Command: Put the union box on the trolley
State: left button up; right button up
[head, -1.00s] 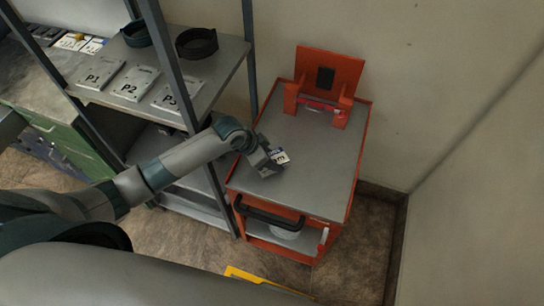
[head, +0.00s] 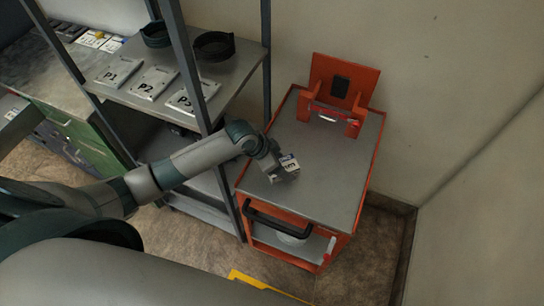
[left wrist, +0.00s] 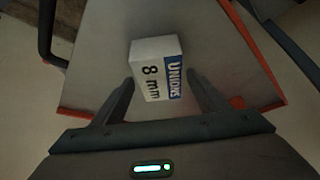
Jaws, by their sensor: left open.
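The union box (head: 289,162) is small and white with a blue band. In the left wrist view the box (left wrist: 152,72) reads "UNIONS 8 mm" and sits over the grey top of the trolley. The orange-framed trolley (head: 325,170) stands against the wall. My left gripper (head: 281,172) is at the box, above the trolley's top near its left side. In the left wrist view its open fingers (left wrist: 160,95) lie on either side of the box's near end, with visible gaps. My right gripper is not in view.
An orange bracket (head: 345,80) stands at the trolley's back. A black handle (head: 275,218) is on its front. The shelf rack (head: 235,75) with plates P1, P2, P3 and dark rings stands left of the trolley. Most of the trolley's top is clear.

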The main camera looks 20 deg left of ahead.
pick_arm(q)
jog(key=b+v, duration=0.2)
jog(key=v, duration=0.9)
jog(key=shift+r+b, duration=0.2)
jog(key=shift+b, duration=0.1)
jog(key=shift+s+a, duration=0.1)
jog(key=shift+f, duration=0.1)
